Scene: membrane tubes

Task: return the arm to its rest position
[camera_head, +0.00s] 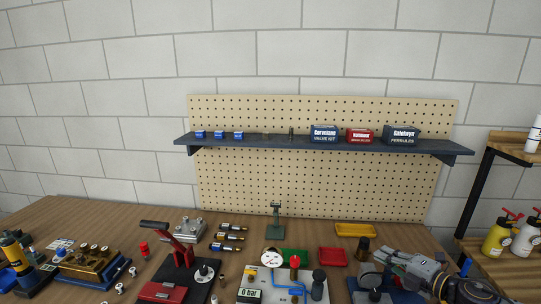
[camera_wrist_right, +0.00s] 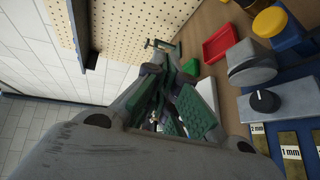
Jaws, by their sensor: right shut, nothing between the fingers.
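My right gripper (camera_head: 384,258) reaches in from the lower right in the head view, above the right part of the wooden workbench (camera_head: 80,211). In the right wrist view its fingers (camera_wrist_right: 172,105) with green pads fill the middle. They are shut with nothing held between them. My left gripper does not show in either view.
A red tray (camera_head: 333,257), a green tray (camera_head: 293,258) and a yellow tray (camera_head: 355,230) lie near the right gripper. A shelf (camera_head: 270,144) with boxes crosses the pegboard. A side rack (camera_head: 487,180) stands at right.

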